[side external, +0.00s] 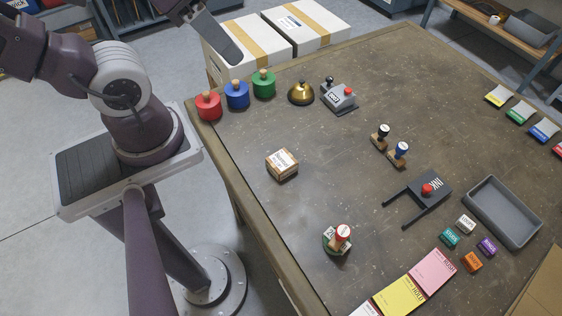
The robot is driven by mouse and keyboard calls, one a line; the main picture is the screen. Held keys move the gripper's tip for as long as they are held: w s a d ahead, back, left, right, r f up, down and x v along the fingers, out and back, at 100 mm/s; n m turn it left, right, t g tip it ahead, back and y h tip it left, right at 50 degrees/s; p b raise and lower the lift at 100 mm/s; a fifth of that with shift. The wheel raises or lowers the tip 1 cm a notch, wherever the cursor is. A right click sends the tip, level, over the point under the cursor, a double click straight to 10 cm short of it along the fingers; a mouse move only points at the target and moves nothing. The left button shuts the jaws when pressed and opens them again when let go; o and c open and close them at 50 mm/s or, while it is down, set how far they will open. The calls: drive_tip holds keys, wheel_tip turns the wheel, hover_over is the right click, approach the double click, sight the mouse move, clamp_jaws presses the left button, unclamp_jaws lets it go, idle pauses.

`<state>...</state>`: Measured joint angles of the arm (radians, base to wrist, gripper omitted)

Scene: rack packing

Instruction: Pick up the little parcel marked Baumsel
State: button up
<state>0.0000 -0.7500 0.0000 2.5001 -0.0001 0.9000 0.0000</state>
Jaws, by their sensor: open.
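A little brown parcel (282,165) with a white label on top sits on the brown worktable, left of its middle. The print on the label is too small for me to read for certain. My gripper (216,36) is at the top of the view, cut off in part by the frame edge. One dark finger shows clearly, pointing down and right, beyond the table's left edge. My gripper is open and empty, well apart from the parcel.
Red, blue and green knobbed weights (237,95), a brass bell (301,92) and a grey stamping device (339,96) stand behind the parcel. A round stamp stand (338,239) is in front. A grey tray (502,212) is at right. The table around the parcel is clear.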

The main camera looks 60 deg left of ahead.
drive_tip(key=o, duration=0.7)
drive_tip(key=n+g+h, duration=0.7)
drive_tip(key=n+h, duration=0.4)
drive_tip(key=n, duration=0.3)
hover_over(278, 157)
drive_tip(key=a, duration=0.2)
wheel_tip(278, 157, down, 19)
drive_tip(key=f+n+t+h, duration=0.1)
drive_tip(key=f, duration=0.3)
drive_tip(key=a+f+n, duration=0.1)
drive_tip(key=f+n, duration=0.1)
drive_tip(key=f, duration=0.2)
drive_tip(key=f+n+t+h, duration=0.1)
drive_tip(key=f+n, duration=0.1)
drive_tip(key=f, duration=0.3)
drive_tip(key=shift+a+f+t+h, duration=0.1)
drive_tip(key=shift+a+t+h, duration=0.05)
drive_tip(key=shift+t+h, duration=0.15)
drive_tip(key=x, duration=0.5)
drive_tip(key=shift+s+f, duration=0.1)
drive_tip(key=shift+f, duration=0.25)
